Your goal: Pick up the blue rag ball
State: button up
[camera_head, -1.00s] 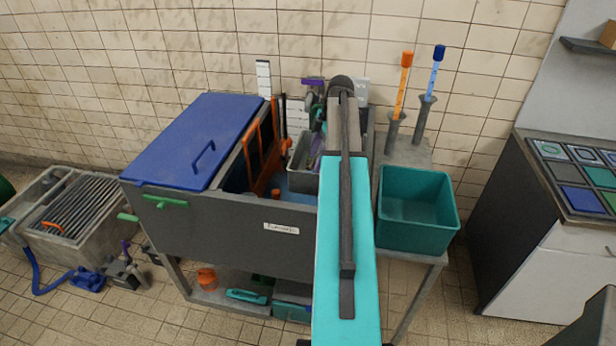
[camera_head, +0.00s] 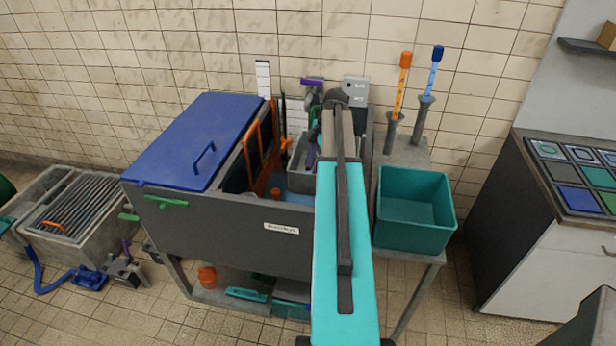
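I cannot make out a blue rag ball in this view. A blue patch (camera_head: 290,187) shows low inside the grey tub (camera_head: 225,233), but I cannot tell whether it is the tub's floor or something lying there. My turquoise arm reaches from the bottom of the picture over the right part of the tub and hides what is behind it. My gripper is hidden beyond the arm, so its fingers and anything in them do not show.
A blue lid (camera_head: 195,135) covers the tub's left part. Inside stand an orange rack (camera_head: 258,150) and a grey bin (camera_head: 300,177). An open teal bin (camera_head: 414,240) stands right of my arm. Orange (camera_head: 400,85) and blue (camera_head: 433,75) upright tools stand in holders behind it.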

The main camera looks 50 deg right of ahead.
jog(key=shift+p+x, duration=0.4)
jog(key=shift+x, duration=1)
jog(key=c, duration=1.2)
jog(key=shift+o, duration=0.2)
jog(key=shift+r, duration=0.2)
notch_tip(320, 180, up, 10)
jog(key=b, duration=0.3)
jog(key=shift+f, duration=0.15)
